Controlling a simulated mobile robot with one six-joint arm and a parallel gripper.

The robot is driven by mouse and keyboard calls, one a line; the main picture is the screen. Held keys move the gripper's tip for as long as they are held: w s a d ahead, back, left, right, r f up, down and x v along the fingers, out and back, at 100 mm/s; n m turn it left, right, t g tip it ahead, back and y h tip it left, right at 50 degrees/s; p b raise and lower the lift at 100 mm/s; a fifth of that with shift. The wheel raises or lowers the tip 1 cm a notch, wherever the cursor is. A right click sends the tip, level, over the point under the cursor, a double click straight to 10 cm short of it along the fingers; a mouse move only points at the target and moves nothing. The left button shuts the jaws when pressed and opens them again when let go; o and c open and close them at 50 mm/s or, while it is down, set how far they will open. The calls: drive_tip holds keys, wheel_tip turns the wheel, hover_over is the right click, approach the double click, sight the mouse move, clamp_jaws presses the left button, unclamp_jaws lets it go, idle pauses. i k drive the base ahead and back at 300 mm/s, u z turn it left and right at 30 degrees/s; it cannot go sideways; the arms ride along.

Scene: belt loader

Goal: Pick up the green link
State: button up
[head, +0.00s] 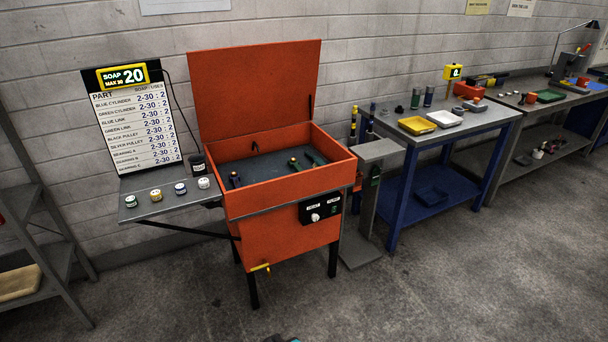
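A dark green elongated piece (315,158), which looks like the green link, lies inside the open orange wash basin (290,187), toward its right side. Its exact shape is too small to make out. Left of it in the basin is another dark piece with a yellowish top (294,163). A dark blue piece (235,179) is at the basin's left. My gripper is not recognisable in the head view; only a small dark and bluish bit shows at the bottom edge, and I cannot tell what it is.
The basin's orange lid (256,92) stands raised behind it. A side shelf (142,205) with several small round items is at left, below a parts sign (133,128). A grey stand (375,151) and blue workbench (455,137) are at right. The floor in front is clear.

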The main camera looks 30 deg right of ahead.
sight(295, 166)
drive_tip(key=k, duration=0.55)
drive_tip(key=u, duration=0.7)
drive_tip(key=i, duration=2.05)
drive_tip(key=z, duration=0.75)
drive_tip(key=i, duration=0.6)
drive_tip(key=z, duration=0.1)
